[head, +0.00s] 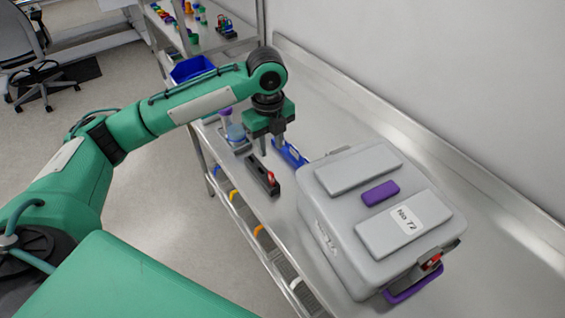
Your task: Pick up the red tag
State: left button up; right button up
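A small red piece (271,177) stands at the near end of a black holder (261,174) on the steel bench. Another red piece (433,262) shows at the latch on the front of the grey case. I cannot tell which of the two is the red tag. My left gripper (272,148) points down above the bench, just behind the black holder. Its two fingers look apart, with nothing visible between them. My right gripper is out of view.
A blue item (291,154) lies behind the gripper. Bare bench (350,115) lies along the wall.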

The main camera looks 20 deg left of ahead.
aim_at(271, 173)
pick_arm(q)
jog(key=f, duration=0.3)
jog(key=f+p, duration=0.1)
jog(key=f, duration=0.3)
jog(key=shift+w+a+f, duration=0.2)
jog(key=shift+f, duration=0.05)
jog(key=shift+s+f+p, duration=0.15)
jog(key=shift+f+p, duration=0.35)
jog(key=shift+p, duration=0.1)
jog(key=f+p, duration=0.1)
jog(key=f, duration=0.3)
jog(key=shift+w+f, duration=0.15)
jog(key=shift+w, duration=0.05)
grip_shut()
